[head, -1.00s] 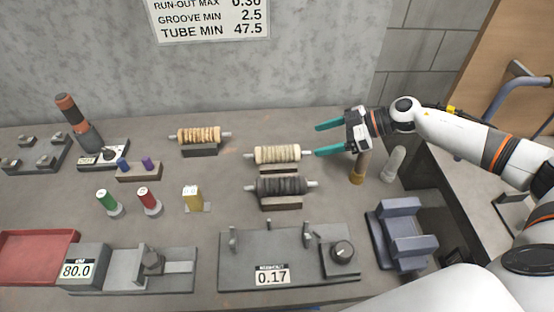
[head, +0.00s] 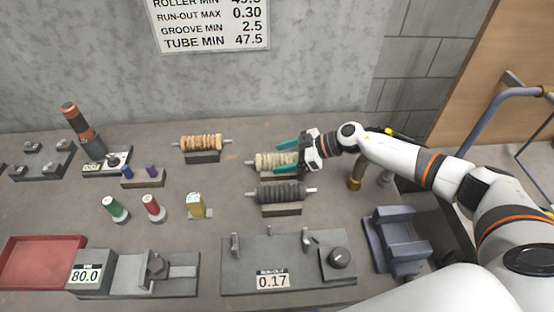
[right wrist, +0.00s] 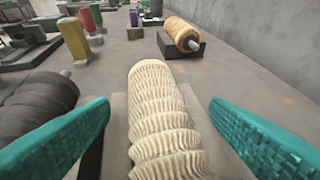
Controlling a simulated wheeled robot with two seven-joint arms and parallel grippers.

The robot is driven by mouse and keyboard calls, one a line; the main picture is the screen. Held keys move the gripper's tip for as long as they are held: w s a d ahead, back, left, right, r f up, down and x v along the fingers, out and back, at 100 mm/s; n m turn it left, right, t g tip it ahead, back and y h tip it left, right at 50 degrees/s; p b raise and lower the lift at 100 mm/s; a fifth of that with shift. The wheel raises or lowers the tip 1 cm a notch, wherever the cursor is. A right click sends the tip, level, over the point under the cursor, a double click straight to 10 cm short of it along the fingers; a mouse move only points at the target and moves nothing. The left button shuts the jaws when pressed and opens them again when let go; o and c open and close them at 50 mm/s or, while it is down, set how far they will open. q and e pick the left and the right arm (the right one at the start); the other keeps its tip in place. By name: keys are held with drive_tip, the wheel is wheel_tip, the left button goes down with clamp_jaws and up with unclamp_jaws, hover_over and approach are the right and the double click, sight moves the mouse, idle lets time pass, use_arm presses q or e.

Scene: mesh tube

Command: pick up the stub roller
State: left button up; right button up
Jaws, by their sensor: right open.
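Three ribbed rollers on shafts rest on small stands, and no label shows which is the stub roller. The cream roller (head: 268,161) is partly hidden by my right gripper (head: 282,157). In the right wrist view the cream roller (right wrist: 160,115) lies lengthwise between the two teal fingers of the right gripper (right wrist: 160,102). The fingers are open, with a gap visible on each side of it. The dark grey roller (head: 281,192) is just in front of it, and the tan roller (head: 201,143) is behind to the left. My left gripper is not in view.
A gauge plate (head: 250,276) reading 0.17 lies in front of the rollers. A blue-grey cradle (head: 396,245) is at right and a red tray (head: 38,262) at left. Green, red and yellow pieces stand left of centre. A wall sign (head: 210,24) hangs behind.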

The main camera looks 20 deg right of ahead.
drive_tip(key=shift+d, duration=0.1)
drive_tip(key=c, duration=1.2)
drive_tip(key=shift+c, duration=0.5)
drive_tip(key=shift+r, duration=0.15)
